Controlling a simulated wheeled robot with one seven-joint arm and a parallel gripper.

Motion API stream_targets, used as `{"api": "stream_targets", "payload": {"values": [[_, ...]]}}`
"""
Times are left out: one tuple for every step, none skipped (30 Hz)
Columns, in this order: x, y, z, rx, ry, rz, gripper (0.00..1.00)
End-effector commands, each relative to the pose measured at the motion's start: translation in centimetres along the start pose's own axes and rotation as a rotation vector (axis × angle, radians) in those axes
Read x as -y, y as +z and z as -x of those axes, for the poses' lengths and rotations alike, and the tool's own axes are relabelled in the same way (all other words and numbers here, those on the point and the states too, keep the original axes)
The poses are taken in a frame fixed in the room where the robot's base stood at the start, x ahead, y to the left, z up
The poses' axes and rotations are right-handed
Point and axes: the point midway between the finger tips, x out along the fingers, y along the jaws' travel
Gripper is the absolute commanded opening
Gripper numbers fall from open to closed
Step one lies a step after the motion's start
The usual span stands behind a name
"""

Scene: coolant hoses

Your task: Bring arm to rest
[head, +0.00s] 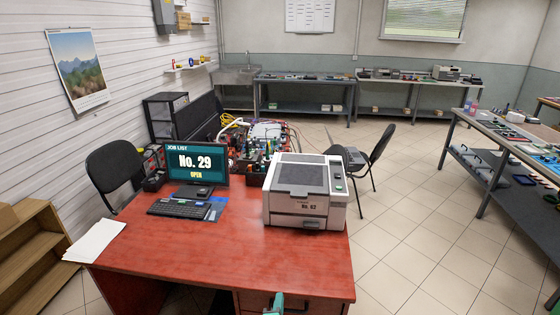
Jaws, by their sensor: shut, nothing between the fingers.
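No part that I can clearly make out as my gripper shows in the head view. A small teal and dark piece (275,303) juts up at the bottom edge, in front of the red desk's (240,265) drawer. Too little of it shows to tell what it is.
Black chairs (376,150) stand behind and left. A workbench (500,130) is at right. Tiled floor (420,240) right of the desk is clear.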

Motion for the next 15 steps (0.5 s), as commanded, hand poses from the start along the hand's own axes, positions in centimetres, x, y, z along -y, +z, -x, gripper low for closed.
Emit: {"api": "stream_targets", "payload": {"values": [[-1.1,-0.1,0.9,0.003,0.003,0.030,0.00],[-1.6,-0.1,1.4,0.006,0.001,0.052,0.00],[-2.4,-0.1,2.2,0.010,0.000,0.084,0.00],[-3.1,-0.2,3.0,0.013,-0.001,0.111,0.00],[-3.7,-0.2,3.7,0.017,-0.004,0.139,0.00],[-4.7,-0.2,4.9,0.023,-0.006,0.180,0.00],[-5.4,-0.2,5.8,0.027,-0.009,0.213,0.00],[-6.1,-0.2,6.7,0.031,-0.011,0.247,0.00],[-7.0,-0.3,8.0,0.035,-0.015,0.292,0.00],[-7.6,-0.4,9.0,0.038,-0.019,0.324,0.00],[-8.2,-0.4,10.0,0.042,-0.022,0.356,0.00],[-8.9,-0.4,11.3,0.046,-0.026,0.398,0.00],[-9.3,-0.4,12.3,0.049,-0.030,0.431,0.00],[-9.8,-0.5,13.3,0.052,-0.033,0.462,0.00],[-10.4,-0.5,14.7,0.056,-0.038,0.502,0.00]]}}
